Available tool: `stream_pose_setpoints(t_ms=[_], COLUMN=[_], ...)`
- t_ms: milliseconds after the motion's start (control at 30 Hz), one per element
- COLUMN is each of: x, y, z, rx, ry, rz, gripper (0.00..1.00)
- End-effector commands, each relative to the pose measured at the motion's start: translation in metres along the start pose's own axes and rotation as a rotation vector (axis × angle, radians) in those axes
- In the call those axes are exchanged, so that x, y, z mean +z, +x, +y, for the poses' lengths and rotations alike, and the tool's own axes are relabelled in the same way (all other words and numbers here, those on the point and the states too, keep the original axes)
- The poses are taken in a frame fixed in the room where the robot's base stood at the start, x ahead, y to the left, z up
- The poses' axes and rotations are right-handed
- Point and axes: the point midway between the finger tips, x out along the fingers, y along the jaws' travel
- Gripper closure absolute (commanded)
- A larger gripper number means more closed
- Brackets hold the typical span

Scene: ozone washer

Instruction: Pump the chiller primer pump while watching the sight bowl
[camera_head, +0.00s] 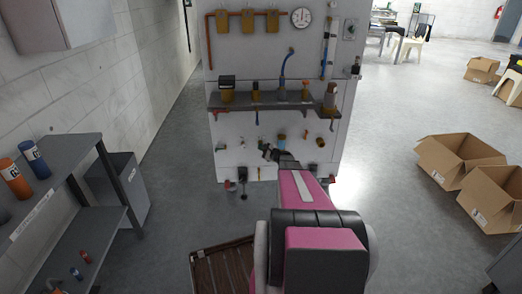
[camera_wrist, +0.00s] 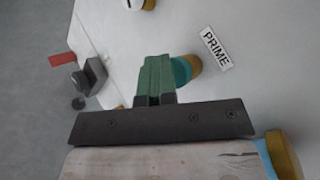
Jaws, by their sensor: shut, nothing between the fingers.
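The wall panel (camera_head: 235,165) stands ahead with several fittings on it. In the wrist view a tilted label reading PRIME (camera_wrist: 216,47) is on the white panel. Beside it is a teal and brass fitting (camera_wrist: 190,68), likely the primer pump, partly hidden behind my fingers. My gripper (camera_wrist: 158,70) has its green fingers shut together, empty, in front of or against that fitting; I cannot tell if they touch. In the head view my gripper (camera_head: 266,151) is at the panel's lower part, left of a blue and brass fitting (camera_head: 282,141). I cannot identify the sight bowl.
A shelf (camera_head: 262,101) with brass fittings juts from the panel above my gripper. A grey rack (camera_head: 62,150) stands left; cardboard boxes (camera_head: 455,158) lie right.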

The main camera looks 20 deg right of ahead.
Motion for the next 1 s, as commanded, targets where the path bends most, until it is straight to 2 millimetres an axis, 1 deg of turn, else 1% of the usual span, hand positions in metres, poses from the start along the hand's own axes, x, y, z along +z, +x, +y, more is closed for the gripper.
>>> stream_pose_setpoints(t_ms=[567, 1000], x=[-0.002, 0.008], y=[0.002, -0.011], z=[-0.002, 0.008], rx=[-0.001, -0.001], ry=[0.0, 0.001], rz=[0.002, 0.002], gripper=[1.0, 1.0])
